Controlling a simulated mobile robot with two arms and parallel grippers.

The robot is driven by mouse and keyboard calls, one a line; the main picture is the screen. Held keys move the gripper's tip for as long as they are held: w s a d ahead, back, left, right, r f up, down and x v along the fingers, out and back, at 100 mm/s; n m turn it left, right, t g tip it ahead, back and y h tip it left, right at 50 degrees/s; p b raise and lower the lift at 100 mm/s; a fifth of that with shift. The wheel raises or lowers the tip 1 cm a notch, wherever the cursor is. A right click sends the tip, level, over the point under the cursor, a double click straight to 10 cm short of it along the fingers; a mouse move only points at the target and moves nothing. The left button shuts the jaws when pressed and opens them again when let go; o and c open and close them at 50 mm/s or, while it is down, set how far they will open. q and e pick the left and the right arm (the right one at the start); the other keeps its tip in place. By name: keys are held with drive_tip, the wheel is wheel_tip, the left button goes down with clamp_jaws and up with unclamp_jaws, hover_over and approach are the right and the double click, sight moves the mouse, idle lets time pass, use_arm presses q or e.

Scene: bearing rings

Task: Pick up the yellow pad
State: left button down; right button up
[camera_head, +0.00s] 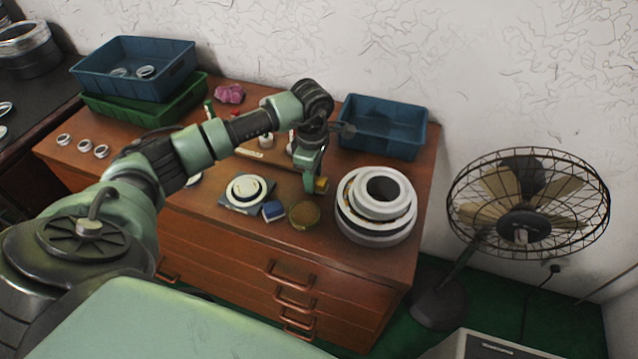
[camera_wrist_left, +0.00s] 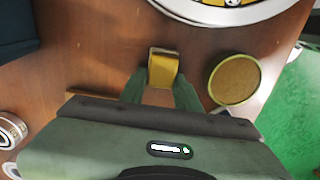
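The yellow pad (camera_head: 321,185) is a small yellow block at my left gripper's fingertips, over the right half of the wooden cabinet top. In the left wrist view the pad (camera_wrist_left: 165,68) shows between the ends of the two green fingers. My left gripper (camera_head: 311,181) points down at the cabinet top; its fingers (camera_wrist_left: 161,88) stand apart by about the pad's width. I cannot tell whether they touch the pad, or whether the pad rests on the wood. My right gripper is not in view.
A round yellow-brown disc (camera_head: 304,215) and a blue block (camera_head: 273,211) lie in front of the gripper. White stacked rings (camera_head: 377,209) stand to the right. A blue bin (camera_head: 383,127) is behind. A ring on a blue-grey base (camera_head: 247,191) lies left.

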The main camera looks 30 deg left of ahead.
use_arm(q)
drive_tip(key=shift+r, duration=0.15)
wheel_tip(320, 180, up, 20)
drive_tip(key=b, duration=0.1)
drive_tip(key=shift+b, duration=0.3)
drive_tip(key=c, duration=1.9)
unclamp_jaws()
clamp_jaws()
